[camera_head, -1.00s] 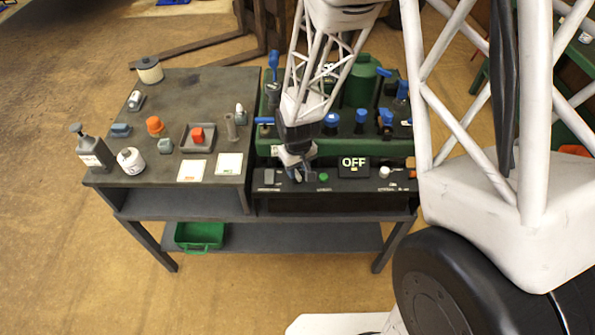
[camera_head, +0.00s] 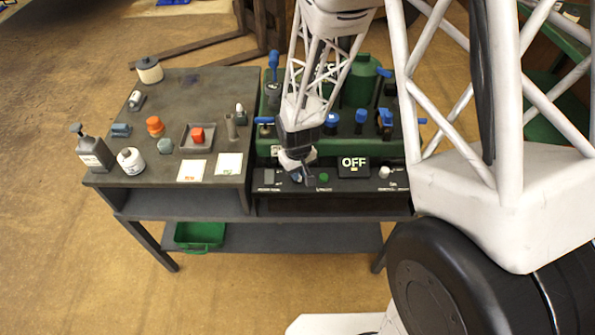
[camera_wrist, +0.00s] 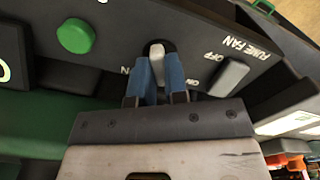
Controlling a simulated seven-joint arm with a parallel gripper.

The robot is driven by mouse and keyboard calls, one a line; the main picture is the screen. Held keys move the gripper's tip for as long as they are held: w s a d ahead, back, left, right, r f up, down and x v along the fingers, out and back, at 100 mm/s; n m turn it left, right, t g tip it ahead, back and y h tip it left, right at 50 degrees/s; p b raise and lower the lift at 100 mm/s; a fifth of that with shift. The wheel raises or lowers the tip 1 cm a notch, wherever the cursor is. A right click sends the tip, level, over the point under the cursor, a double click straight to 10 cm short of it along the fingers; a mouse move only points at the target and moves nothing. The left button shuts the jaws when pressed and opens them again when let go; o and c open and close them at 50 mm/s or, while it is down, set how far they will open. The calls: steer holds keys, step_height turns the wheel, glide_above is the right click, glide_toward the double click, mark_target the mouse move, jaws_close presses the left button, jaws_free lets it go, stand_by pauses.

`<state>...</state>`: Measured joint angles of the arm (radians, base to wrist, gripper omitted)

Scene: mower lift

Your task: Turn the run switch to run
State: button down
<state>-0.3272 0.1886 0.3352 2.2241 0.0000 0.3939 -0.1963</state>
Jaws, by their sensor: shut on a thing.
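The run switch (camera_wrist: 157,50) is a small light-grey lever on a round black base on the dark panel, seen in the wrist view. My gripper (camera_wrist: 159,68) has its blue fingertips on both sides of the lever, shut on it. In the head view, my gripper (camera_head: 298,177) is low at the front panel (camera_head: 345,184), left of the green button. The fingers hide most of the switch there. Lettering beside the switch is partly covered, with an "N" showing on its left and small letters on its right.
A green button (camera_wrist: 76,36) is beside the switch, and a grey rocker marked FUME FAN (camera_wrist: 229,78) is on its other side. An OFF display (camera_head: 354,166) is to the right. Blue-handled valves (camera_head: 361,117) stand behind the panel. The left bench (camera_head: 190,90) holds several small items.

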steer(key=shift+m, duration=0.4)
steer(key=m, duration=1.1)
stand_by(0.6)
steer(key=c, duration=1.1)
jaws_free()
steer(key=shift+c, duration=0.2)
steer(key=shift+r, duration=0.2)
